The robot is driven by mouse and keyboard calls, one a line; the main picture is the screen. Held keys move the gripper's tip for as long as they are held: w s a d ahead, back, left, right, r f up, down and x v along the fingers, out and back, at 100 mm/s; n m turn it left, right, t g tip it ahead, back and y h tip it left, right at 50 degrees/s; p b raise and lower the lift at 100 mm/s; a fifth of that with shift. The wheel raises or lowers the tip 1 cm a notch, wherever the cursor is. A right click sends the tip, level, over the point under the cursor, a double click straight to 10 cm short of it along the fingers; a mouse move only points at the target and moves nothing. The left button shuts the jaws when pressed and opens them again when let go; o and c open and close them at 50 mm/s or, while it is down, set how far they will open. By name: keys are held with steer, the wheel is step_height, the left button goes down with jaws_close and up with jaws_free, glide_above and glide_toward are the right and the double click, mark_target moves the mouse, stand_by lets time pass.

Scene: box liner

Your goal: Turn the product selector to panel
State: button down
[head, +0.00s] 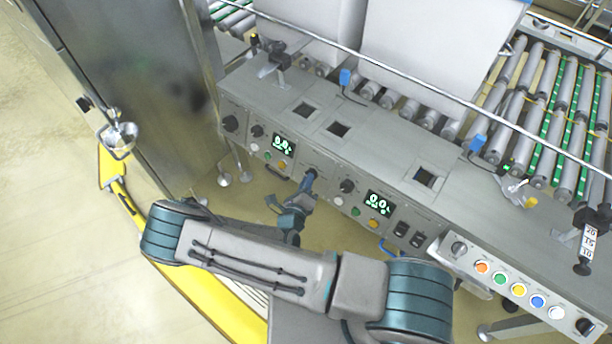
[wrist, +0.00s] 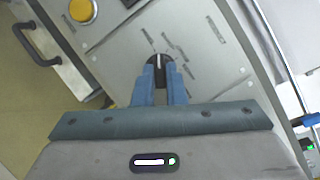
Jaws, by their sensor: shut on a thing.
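The product selector (wrist: 158,60) is a round black knob with a white pointer line, in the middle of a grey panel face with short label marks around it in the wrist view. The labels are too small to read. My gripper (wrist: 159,74) has its two blue fingers shut on the knob, one on each side. In the head view my gripper (head: 309,179) reaches the front of the grey machine between two green displays. The knob is hidden there behind the fingers.
A yellow button (wrist: 82,11) and a dark handle (wrist: 37,43) lie left in the wrist view. Other knobs (head: 347,186), a display (head: 378,203) and a row of coloured buttons (head: 518,290) line the machine front. A roller conveyor (head: 545,110) lies behind.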

steer(key=shift+d+r+n+g+y+p, duration=0.1)
steer(key=shift+n+g+y+p, duration=0.1)
steer(key=shift+n+p, duration=0.4)
steer(key=shift+r+n+g+y+p, duration=0.1)
steer(key=shift+n+y+p, duration=0.1)
steer(key=shift+n+p, duration=0.35)
steer(key=shift+n, duration=0.35)
steer(key=c, duration=1.5)
jaws_free()
steer(key=shift+f, duration=0.1)
steer(key=p+v, duration=0.2)
steer(key=v, duration=1.1)
steer(key=shift+s+p, duration=0.3)
steer(key=shift+s, duration=0.05)
